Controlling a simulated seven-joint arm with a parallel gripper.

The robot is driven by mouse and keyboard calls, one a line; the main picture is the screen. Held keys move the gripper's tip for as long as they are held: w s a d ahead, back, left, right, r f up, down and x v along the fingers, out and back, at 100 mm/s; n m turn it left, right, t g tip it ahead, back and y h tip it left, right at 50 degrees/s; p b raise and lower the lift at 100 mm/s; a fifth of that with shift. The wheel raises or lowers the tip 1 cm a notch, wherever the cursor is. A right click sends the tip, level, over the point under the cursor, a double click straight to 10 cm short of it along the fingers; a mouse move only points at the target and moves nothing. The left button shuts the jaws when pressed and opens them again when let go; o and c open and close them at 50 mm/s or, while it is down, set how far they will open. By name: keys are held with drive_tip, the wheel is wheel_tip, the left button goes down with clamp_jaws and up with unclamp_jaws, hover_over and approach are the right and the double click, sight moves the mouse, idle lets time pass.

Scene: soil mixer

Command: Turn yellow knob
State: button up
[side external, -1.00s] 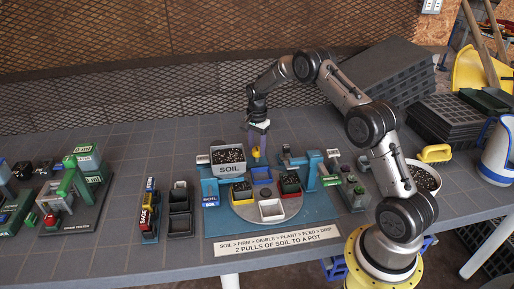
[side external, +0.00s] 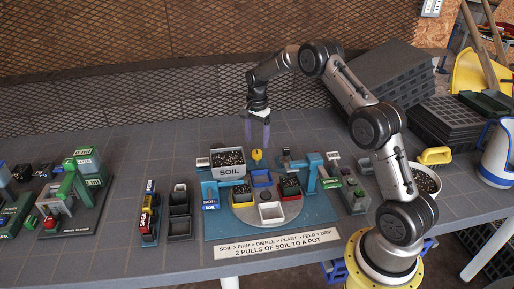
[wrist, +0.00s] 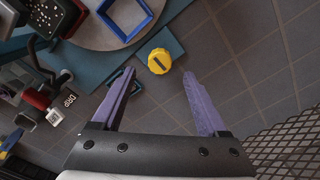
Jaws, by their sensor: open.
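The yellow knob (side external: 257,156) stands at the back of the blue soil station base (side external: 215,224), just right of the soil hopper (side external: 228,163). In the wrist view the round yellow knob (wrist: 160,61) has a dark bar across its top and sits beyond my fingertips, between their lines. My gripper (side external: 258,147) has purple fingers pointing down, above and behind the knob in the side view. In the wrist view my gripper (wrist: 158,75) is open and empty, its fingers wide apart. No contact with the knob shows.
The round turntable (side external: 243,213) holds several small pots, including a blue one (side external: 261,178). A blue post with a dark arm (side external: 313,170) stands to the right. Wire mesh (side external: 150,100) rises behind the table. Bare table lies behind the station.

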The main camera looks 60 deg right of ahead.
sight(257, 152)
wheel_tip(257, 152, up, 8)
drive_tip(key=shift+r, duration=0.25)
